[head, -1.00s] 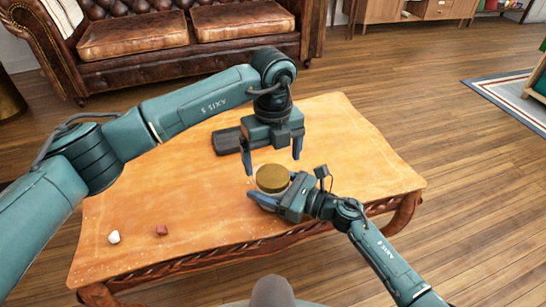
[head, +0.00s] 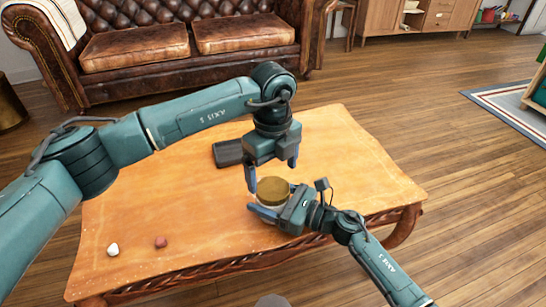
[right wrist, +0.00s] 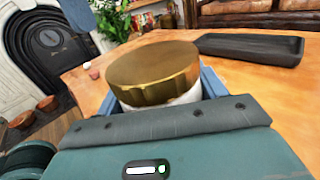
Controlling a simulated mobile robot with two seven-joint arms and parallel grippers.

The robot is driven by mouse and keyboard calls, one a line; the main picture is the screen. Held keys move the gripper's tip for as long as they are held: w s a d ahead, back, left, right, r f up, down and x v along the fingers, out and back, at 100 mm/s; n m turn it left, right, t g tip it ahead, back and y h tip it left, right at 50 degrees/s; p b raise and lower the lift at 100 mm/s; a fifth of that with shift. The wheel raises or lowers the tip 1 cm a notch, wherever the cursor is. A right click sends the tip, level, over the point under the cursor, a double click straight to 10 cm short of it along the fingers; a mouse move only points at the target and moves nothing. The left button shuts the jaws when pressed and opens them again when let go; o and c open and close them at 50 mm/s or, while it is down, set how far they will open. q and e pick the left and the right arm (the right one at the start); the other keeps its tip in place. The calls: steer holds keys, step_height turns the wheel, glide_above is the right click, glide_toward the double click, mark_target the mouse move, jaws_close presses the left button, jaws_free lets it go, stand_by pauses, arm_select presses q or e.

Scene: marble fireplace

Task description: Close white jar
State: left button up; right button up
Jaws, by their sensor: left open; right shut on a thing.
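The white jar (right wrist: 182,97) stands near the front right edge of the orange wooden table. Only a little of its pale body shows between the fingers. A gold-brown round lid (head: 273,190) sits over the jar's mouth and also shows in the right wrist view (right wrist: 152,68). I cannot tell how firmly it is seated. My right gripper (head: 271,199) is shut around the jar's body from the right. My left gripper (head: 272,177) is open and points down, its fingers just above and on either side of the lid.
A dark tray (head: 228,152) lies behind the jar on the table and also shows in the right wrist view (right wrist: 250,46). A small white object (head: 113,249) and a small reddish one (head: 161,242) lie at the front left. The table's middle is otherwise clear.

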mark_target(273, 188)
arm_select(q)
steer(key=shift+f, duration=2.3)
steer(key=c, duration=1)
steer(key=m, duration=0.3)
steer(key=o, duration=1.1)
steer(key=shift+r, duration=0.1)
